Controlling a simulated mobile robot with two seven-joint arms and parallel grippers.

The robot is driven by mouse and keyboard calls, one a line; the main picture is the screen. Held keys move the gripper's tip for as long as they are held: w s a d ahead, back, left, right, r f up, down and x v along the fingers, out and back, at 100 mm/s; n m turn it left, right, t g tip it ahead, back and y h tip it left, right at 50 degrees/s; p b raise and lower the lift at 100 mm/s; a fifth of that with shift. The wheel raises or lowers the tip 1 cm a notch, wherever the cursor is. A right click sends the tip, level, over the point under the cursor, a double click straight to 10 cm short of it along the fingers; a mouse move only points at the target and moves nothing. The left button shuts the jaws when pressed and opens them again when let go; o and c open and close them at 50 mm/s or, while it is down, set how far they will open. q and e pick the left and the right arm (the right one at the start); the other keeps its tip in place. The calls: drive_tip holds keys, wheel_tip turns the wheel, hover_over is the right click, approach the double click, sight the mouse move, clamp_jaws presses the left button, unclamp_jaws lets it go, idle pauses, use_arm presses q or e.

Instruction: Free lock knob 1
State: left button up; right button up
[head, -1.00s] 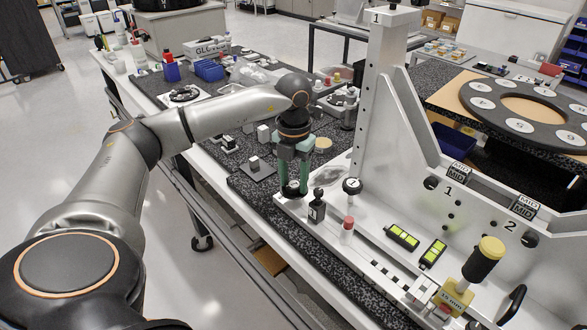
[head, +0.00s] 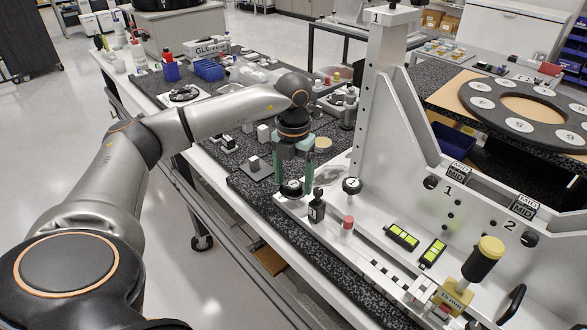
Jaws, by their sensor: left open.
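A round black knob with a pale marked top (head: 291,187) sits at the left end of the light fixture base (head: 330,235). A similar knob (head: 352,186) stands to its right, by the upright. I cannot read the marks on either knob clearly, so I cannot tell for certain which is lock knob 1. My left gripper (head: 294,185) points down over the left knob. Its green fingers are spread apart, one on each side of the knob, with a gap visible at the right finger. My right gripper is not in view.
A black block-like part (head: 317,207) and a red-capped pin (head: 348,226) stand just in front of the knobs. The tall fixture upright (head: 380,100) rises to the right. Two yellow-green level vials (head: 402,237) and a yellow-topped black handle (head: 485,258) are farther right.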

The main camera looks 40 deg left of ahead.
sight(293, 184)
use_arm(q)
wheel_tip(293, 184, up, 13)
drive_tip(key=shift+f, duration=0.2)
idle(0.7)
